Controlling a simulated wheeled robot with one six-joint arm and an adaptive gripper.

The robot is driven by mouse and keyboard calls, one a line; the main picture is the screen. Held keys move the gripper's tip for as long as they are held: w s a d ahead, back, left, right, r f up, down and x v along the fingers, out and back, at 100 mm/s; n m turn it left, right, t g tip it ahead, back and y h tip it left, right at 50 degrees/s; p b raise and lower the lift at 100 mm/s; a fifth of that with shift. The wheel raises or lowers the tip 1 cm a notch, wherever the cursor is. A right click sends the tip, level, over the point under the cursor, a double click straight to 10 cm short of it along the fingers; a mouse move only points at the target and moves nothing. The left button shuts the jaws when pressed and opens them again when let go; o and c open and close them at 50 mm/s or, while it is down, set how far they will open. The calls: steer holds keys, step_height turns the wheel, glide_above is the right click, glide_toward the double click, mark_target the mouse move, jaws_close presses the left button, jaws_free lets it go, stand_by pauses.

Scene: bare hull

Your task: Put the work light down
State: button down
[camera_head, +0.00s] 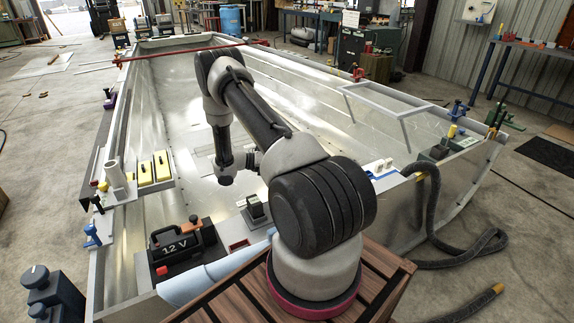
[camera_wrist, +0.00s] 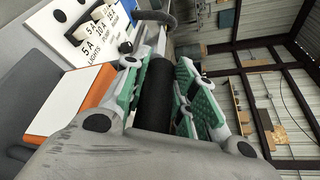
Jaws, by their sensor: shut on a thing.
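In the wrist view, my gripper (camera_wrist: 160,72) is shut on a black, ribbed cylinder that appears to be the handle of the work light (camera_wrist: 155,98). The cylinder lies between the two green-padded fingers, and its far end is partly hidden. In the head view I cannot make out the gripper or the work light; my own arm stands in front of the middle of the hull.
The open metal hull (camera_head: 310,100) fills the middle. A black 12 V battery (camera_head: 180,248) and yellow blocks (camera_head: 154,168) stand at left. A grey hose (camera_head: 432,210) hangs over the right side.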

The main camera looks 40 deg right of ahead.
steer(key=shift+f, duration=2.1)
steer(key=c, duration=1.1)
jaws_free()
steer(key=shift+c, duration=0.2)
steer(key=v, duration=1.1)
steer(key=a+r+m+t+y, duration=0.1)
steer(key=a+r+m+y, duration=0.15)
steer(key=r, duration=0.55)
steer(key=a+r+m+y, duration=0.1)
steer(key=r+m, duration=0.2)
steer(key=r, duration=0.5)
steer(key=s+a+r+m+t+y, duration=0.2)
steer(key=s+r+m, duration=0.2)
steer(key=r, duration=0.4)
steer(key=s+a+r+m+t+y, duration=0.1)
steer(key=s+a+r+m+y, duration=0.2)
steer(key=r, duration=0.5)
steer(key=s+a+r+m+t+y, duration=0.1)
steer(key=s+a+r+m+t, duration=0.1)
steer(key=s, duration=0.5)
steer(key=s+a+r+m+t+y, duration=0.2)
steer(key=s+a+r+m+t, duration=0.1)
steer(key=s, duration=0.4)
steer(key=s+a+r+m+t+y, duration=0.1)
steer(key=s+a+r+m+t, duration=0.2)
steer(key=s, duration=0.4)
steer(key=shift+a+m+t, duration=0.6)
steer(key=shift+a+m, duration=0.2)
steer(key=shift+m, duration=0.45)
